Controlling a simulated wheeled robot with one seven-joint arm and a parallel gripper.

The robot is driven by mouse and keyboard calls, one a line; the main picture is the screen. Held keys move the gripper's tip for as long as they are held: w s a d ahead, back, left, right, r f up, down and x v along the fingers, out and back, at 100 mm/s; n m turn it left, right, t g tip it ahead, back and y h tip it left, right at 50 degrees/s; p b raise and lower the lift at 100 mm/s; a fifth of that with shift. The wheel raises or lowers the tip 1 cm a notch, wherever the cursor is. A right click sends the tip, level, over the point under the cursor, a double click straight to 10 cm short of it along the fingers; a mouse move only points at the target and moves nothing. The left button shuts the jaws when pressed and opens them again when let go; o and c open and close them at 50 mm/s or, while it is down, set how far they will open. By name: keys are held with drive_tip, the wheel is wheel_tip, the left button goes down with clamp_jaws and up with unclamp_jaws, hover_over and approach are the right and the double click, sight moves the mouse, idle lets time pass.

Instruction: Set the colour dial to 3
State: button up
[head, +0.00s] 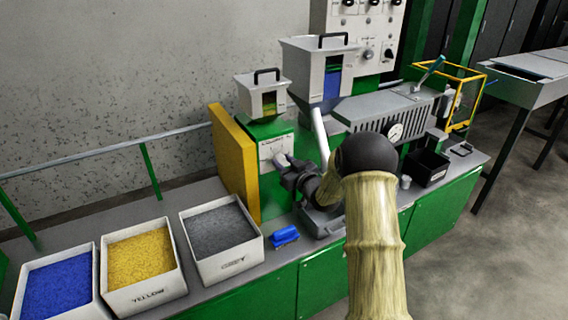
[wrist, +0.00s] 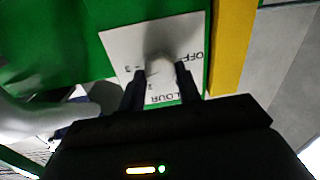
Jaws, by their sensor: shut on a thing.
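The colour dial is a pale grey knob (wrist: 160,66) on a white plate (wrist: 122,45) on the front of a green housing. In the wrist view the plate appears turned over, with "OFF" at right, "3" at left, "2" lower down and part of "COLOUR" at the bottom. My gripper (wrist: 160,76) has its two black fingers on either side of the knob, shut on it. In the head view the plate (head: 272,149) shows beside my gripper (head: 287,165), and the knob is mostly hidden. I cannot tell which mark the dial points to.
A yellow panel (head: 232,160) stands just left of the dial housing. A small hopper (head: 262,100) sits above it. A grey pipe (head: 320,135) runs close by on the right. Bins of blue (head: 62,288), yellow (head: 140,256) and grey (head: 218,230) granules stand at left.

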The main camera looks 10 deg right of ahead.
drive_tip(key=shift+d+f+m, duration=0.1)
drive_tip(key=shift+f+m, duration=0.15)
drive_tip(key=shift+m, duration=0.95)
drive_tip(key=shift+s, duration=0.1)
drive_tip(key=o, duration=1)
drive_tip(key=shift+c, duration=0.2)
drive_tip(key=shift+r, duration=0.1)
drive_tip(key=b+v, duration=0.1)
drive_tip(key=v, duration=1.6)
